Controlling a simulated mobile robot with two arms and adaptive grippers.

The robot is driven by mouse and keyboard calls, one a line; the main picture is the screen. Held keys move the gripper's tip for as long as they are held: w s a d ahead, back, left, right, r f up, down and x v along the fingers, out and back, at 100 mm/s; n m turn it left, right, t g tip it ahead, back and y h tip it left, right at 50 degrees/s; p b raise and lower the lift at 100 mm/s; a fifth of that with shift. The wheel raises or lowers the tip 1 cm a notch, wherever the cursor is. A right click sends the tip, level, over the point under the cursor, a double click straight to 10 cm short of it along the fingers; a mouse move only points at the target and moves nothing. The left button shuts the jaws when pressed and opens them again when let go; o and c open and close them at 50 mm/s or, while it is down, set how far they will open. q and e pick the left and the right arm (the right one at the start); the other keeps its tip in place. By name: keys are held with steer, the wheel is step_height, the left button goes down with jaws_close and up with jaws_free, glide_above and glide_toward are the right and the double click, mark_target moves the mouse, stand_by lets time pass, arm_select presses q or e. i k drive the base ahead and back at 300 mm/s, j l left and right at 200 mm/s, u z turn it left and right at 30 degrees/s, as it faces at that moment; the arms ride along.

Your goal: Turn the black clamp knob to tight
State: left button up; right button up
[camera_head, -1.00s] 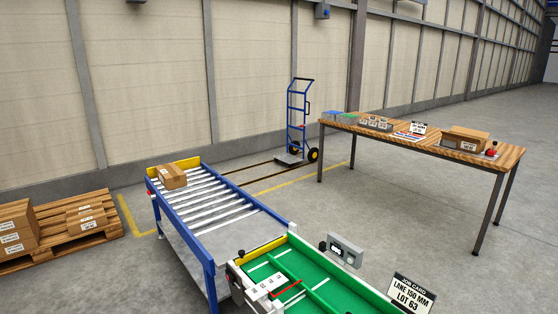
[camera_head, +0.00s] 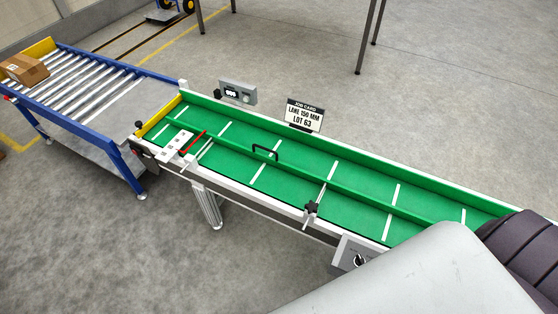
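A black star-shaped knob (camera_head: 311,208), which looks like the clamp knob, sits on a bracket at the near edge of the green conveyor (camera_head: 280,182). I cannot tell from this view whether it is tight or loose. A green guide rail (camera_head: 345,187) with a black handle (camera_head: 265,152) runs along the conveyor. A smaller black knob (camera_head: 139,125) stands at the conveyor's left end. Neither of my grippers is in view. A grey and black part, likely of my own body, covers the lower right and hides that end of the conveyor.
A job card (camera_head: 304,115) reading "LANE 150 MM LOT 63" and a grey display box (camera_head: 238,92) stand along the far side. A control box with a dial (camera_head: 359,260) is on the near side. A blue roller table (camera_head: 84,94) holds a carton (camera_head: 24,69). Near floor is clear.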

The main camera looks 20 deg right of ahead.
mark_target(312, 207)
steer(key=z, duration=1.65)
